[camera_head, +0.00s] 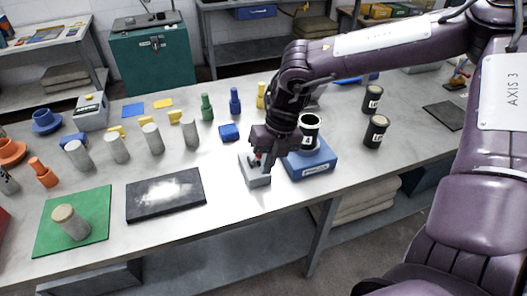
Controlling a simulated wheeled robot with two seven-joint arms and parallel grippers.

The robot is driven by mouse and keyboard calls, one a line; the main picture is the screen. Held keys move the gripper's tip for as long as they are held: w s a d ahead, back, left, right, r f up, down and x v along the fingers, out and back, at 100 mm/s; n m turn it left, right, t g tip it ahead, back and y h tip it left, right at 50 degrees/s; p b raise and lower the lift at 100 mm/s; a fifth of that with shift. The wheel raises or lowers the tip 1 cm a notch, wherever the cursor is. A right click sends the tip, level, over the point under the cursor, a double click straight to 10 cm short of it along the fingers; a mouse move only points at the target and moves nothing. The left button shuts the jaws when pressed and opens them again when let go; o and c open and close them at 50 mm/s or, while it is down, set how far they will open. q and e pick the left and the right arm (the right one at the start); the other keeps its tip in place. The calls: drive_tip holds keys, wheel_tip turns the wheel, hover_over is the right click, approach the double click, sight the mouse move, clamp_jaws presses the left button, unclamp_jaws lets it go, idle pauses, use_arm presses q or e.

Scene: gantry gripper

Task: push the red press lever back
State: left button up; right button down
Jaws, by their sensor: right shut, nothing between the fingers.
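The red press lever (257,161) shows as a small red spot above a grey box (256,177) near the middle of the table. My right gripper (262,158) is at the box from above, shut and with nothing held. Its fingers are close to the lever, and I cannot tell whether they touch it. The gripper body hides part of the lever and of the box's top. My left gripper is not in view.
A blue block with a black-and-white cylinder (310,132) stands just right of the box. A black plate (166,194) lies to the left, and a green mat (95,225) with a grey cylinder further left. Black jars (376,131) stand at right. Bare table lies in front of the box.

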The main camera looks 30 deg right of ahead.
wheel_tip(320, 180, up, 9)
drive_tip(key=s+p, duration=0.1)
drive_tip(key=p, duration=0.3)
drive_tip(key=shift+a, duration=0.15)
idle(0.4)
idle(0.5)
